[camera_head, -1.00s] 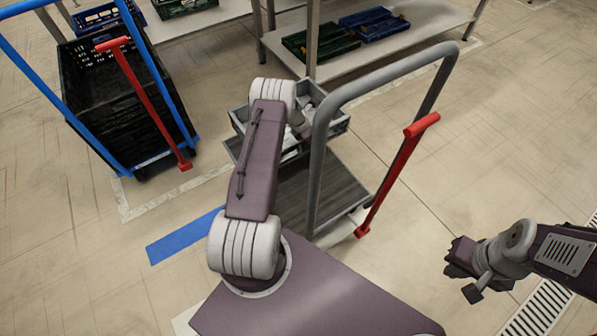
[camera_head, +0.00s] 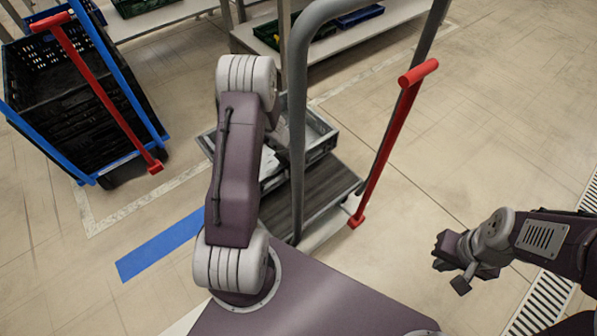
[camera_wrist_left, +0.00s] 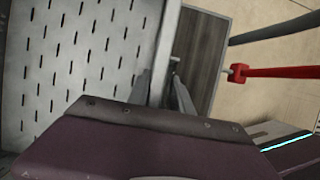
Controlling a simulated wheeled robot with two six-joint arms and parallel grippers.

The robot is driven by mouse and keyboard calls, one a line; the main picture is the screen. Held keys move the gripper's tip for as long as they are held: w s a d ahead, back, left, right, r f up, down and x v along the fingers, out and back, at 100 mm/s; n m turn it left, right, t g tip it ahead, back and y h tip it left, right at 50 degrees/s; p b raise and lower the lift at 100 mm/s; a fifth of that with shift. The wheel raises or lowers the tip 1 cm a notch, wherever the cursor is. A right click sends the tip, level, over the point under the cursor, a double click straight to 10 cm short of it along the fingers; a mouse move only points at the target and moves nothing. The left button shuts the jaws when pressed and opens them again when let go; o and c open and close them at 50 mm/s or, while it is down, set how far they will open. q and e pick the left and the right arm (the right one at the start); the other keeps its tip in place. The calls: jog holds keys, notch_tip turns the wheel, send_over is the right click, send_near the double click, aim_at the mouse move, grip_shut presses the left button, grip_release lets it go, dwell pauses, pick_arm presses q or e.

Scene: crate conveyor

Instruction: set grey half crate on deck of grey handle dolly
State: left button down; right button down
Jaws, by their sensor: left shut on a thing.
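The grey half crate (camera_head: 322,146) is over the far part of the dolly deck (camera_head: 325,189), partly hidden by my left arm and the handle. I cannot tell whether its base touches the deck. The dolly's grey handle (camera_head: 298,120) rises in front of it. In the left wrist view my left gripper (camera_wrist_left: 168,85) is shut on the crate's wall; the crate's slotted inner floor (camera_wrist_left: 75,60) fills the left, with the dark deck (camera_wrist_left: 207,45) beyond. In the head view the left gripper is hidden. My right gripper (camera_head: 447,259) is empty, off to the right; its finger gap is unclear.
A red bar (camera_head: 392,140) stands along the dolly's right side. A blue-framed cart with black crates (camera_head: 80,120) stands at the left. Shelves (camera_head: 385,30) with crates stand behind. Floor to the right is clear.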

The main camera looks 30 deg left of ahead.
pick_arm(q)
notch_tip(320, 180, down, 4)
jog(key=b, duration=0.4)
jog(key=shift+w+f, duration=0.1)
jog(key=shift+f, duration=0.1)
jog(key=shift+r, duration=0.25)
jog(key=shift+f, duration=0.2)
jog(key=c, duration=1.1)
grip_release()
jog(key=shift+c, duration=0.2)
